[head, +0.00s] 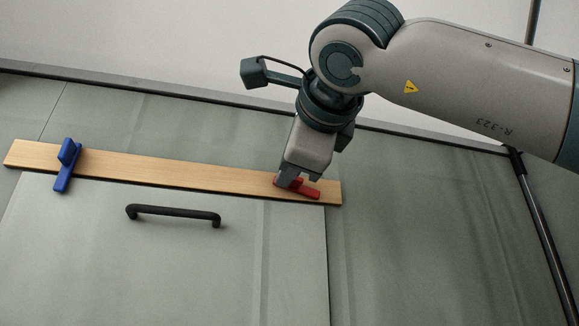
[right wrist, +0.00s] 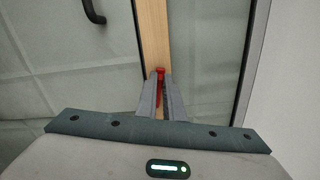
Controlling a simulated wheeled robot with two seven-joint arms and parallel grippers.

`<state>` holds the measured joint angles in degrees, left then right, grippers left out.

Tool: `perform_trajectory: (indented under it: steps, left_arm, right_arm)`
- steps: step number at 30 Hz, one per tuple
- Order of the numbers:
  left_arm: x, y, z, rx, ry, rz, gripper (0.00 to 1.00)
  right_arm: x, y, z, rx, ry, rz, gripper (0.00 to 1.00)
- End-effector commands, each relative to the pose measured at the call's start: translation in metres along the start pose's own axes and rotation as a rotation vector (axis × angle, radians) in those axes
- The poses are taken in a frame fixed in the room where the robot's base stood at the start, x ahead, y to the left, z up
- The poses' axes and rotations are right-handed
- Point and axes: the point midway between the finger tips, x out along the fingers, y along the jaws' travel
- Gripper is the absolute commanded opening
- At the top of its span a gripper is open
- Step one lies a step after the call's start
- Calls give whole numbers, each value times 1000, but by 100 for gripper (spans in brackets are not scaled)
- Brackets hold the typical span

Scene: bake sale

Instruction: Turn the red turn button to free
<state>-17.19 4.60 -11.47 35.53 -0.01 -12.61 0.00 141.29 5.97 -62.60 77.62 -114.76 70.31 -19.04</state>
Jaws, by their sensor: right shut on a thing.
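The red turn button (head: 307,192) is on the wooden strip (head: 190,175) near its right end. In the head view it lies roughly along the strip, tilted slightly down to the right. My right gripper (head: 293,180) is shut on the button, and its fingers hide part of it. In the right wrist view the red button (right wrist: 160,72) shows between and just beyond the fingertips (right wrist: 162,80). Whether the button overlaps the door edge is hard to tell. My left gripper is in neither view.
A blue turn button (head: 66,165) stands crosswise at the strip's left end, reaching down past its lower edge. Below the strip is a grey-green door panel (head: 180,265) with a black bar handle (head: 173,212). A dark metal pole (head: 545,240) stands at the right.

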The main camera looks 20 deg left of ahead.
Motion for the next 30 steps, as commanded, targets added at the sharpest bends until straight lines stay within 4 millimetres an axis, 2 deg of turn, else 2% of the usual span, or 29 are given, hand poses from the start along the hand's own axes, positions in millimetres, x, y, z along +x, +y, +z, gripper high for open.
perform_trajectory:
  steps: [6,12,28,30]
  left_arm:
    - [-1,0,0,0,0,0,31]
    - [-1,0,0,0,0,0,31]
    - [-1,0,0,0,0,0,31]
    - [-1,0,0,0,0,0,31]
  right_arm:
    - [0,3,0,-157,-1,2,0]
    - [0,4,0,-243,0,2,0]
    - [0,5,0,-277,0,3,0]
    - [0,5,0,-277,0,3,20]
